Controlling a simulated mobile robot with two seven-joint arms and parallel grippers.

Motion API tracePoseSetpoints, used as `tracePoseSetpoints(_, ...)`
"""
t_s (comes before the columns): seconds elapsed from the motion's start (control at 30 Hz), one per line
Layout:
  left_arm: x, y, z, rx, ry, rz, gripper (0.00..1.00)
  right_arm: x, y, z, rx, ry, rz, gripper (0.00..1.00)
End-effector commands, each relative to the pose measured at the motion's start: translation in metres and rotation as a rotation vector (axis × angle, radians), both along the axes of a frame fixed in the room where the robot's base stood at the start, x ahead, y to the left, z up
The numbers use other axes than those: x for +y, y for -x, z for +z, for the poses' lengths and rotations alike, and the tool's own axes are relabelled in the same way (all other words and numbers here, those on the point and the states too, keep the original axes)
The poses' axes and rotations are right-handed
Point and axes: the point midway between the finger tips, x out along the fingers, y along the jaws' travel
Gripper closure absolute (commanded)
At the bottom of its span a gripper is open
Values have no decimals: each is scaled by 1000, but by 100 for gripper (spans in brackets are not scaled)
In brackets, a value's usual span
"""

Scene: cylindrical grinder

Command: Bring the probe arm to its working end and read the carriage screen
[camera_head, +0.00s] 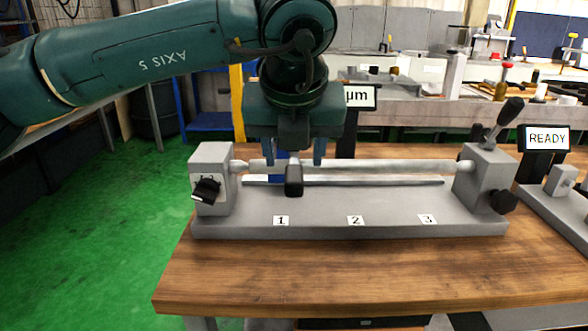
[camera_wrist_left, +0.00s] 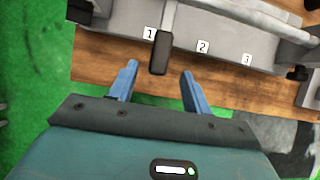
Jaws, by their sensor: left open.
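The probe arm is a grey bar with a black handle (camera_head: 293,180). It crosses in front of the long grey shaft (camera_head: 390,166), above mark 1 on the grinder base. The handle (camera_wrist_left: 160,54) also shows in the left wrist view. My left gripper (camera_head: 299,160) is open and empty, over the left part of the shaft. In the left wrist view its blue fingers (camera_wrist_left: 159,68) are on either side of the handle's near end, with gaps; I cannot tell the depth. The carriage screen (camera_head: 359,97) is partly hidden by my gripper; only "µm" shows. My right gripper is not in view.
The grinder base (camera_head: 390,215) carries marks 1, 2 and 3 and stands on a wooden table (camera_head: 300,270). A black knob (camera_head: 206,190) is on the left block, and a lever (camera_head: 503,120) on the right block. A second screen (camera_head: 547,139) reads READY. The table front is clear.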

Motion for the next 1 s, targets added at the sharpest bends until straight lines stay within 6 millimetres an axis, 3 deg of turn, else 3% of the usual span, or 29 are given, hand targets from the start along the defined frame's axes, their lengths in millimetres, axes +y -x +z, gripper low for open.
tracePoseSetpoints(0.1, -1, 12, 23, -3, 0, -1, 51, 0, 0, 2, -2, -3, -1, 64)
tracePoseSetpoints(0.33, 0, 28, 49, 0, 0, -1, 51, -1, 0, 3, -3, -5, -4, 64)
tracePoseSetpoints(1.0, 0, 30, 54, 1, 0, -1, 51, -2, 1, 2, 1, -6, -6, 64)
